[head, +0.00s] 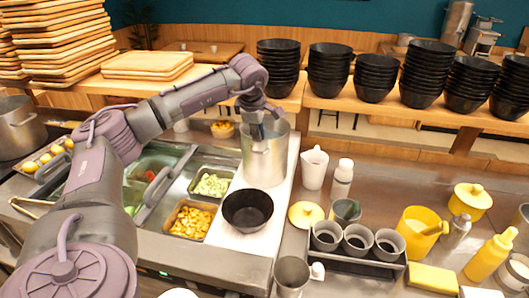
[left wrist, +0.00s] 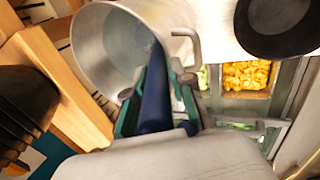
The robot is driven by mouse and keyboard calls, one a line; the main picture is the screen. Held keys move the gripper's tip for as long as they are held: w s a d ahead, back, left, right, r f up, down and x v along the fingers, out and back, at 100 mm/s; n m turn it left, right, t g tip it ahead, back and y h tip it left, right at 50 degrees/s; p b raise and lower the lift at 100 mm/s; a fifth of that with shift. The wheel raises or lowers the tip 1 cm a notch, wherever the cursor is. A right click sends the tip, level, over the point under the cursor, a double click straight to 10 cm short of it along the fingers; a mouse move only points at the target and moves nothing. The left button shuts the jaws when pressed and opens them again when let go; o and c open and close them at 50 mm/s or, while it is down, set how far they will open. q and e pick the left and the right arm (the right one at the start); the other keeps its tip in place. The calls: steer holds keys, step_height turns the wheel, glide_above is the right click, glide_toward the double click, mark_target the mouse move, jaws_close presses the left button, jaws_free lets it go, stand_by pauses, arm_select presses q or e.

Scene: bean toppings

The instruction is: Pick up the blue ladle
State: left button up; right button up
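The blue ladle (left wrist: 155,92) shows in the left wrist view as a dark blue handle running into the mouth of a tall metal pot (head: 265,158); its bowl is hidden. My left gripper (head: 262,128) is at the pot's mouth, pointing down. In the left wrist view its fingers (left wrist: 156,80) close in on both sides of the handle and appear to touch it. The pot also shows in the left wrist view (left wrist: 100,50). My right gripper is in neither view.
A black bowl (head: 248,210) stands in front of the pot on the white board. Topping trays, one with yellow pieces (head: 190,221), lie to the left. A white jug (head: 314,168) and a rack of cups (head: 352,262) stand right. Black bowl stacks (head: 330,70) line the back shelf.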

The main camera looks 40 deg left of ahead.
arm_select(q)
jaws_close()
steer(key=shift+r, duration=0.25)
step_height(320, 180, up, 10)
steer(key=shift+w+f+b, duration=0.1)
steer(key=shift+f+b, duration=0.15)
steer(key=shift+b, duration=0.75)
steer(key=shift+r, duration=0.15)
